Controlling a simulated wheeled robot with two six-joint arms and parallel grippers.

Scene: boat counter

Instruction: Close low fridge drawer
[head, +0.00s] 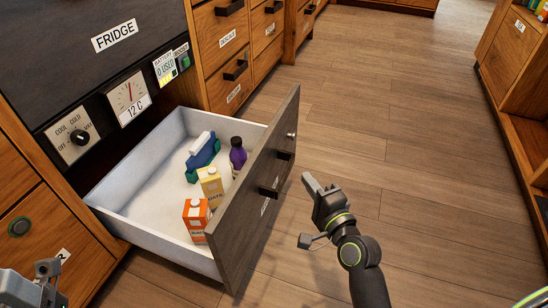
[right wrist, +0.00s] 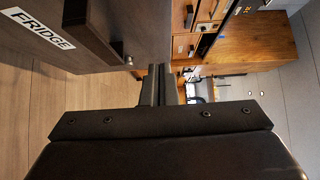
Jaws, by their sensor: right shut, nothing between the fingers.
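The low fridge drawer (head: 262,200) is pulled out, its dark front standing away from the cabinet under the FRIDGE panel.
Inside the drawer are an orange carton (head: 196,220), a yellow-white carton (head: 213,187), a purple bottle (head: 238,154) and a blue item (head: 202,155). A dial (head: 128,98) and a knob (head: 79,137) sit above. Wooden floor (head: 380,130) is clear to the right.

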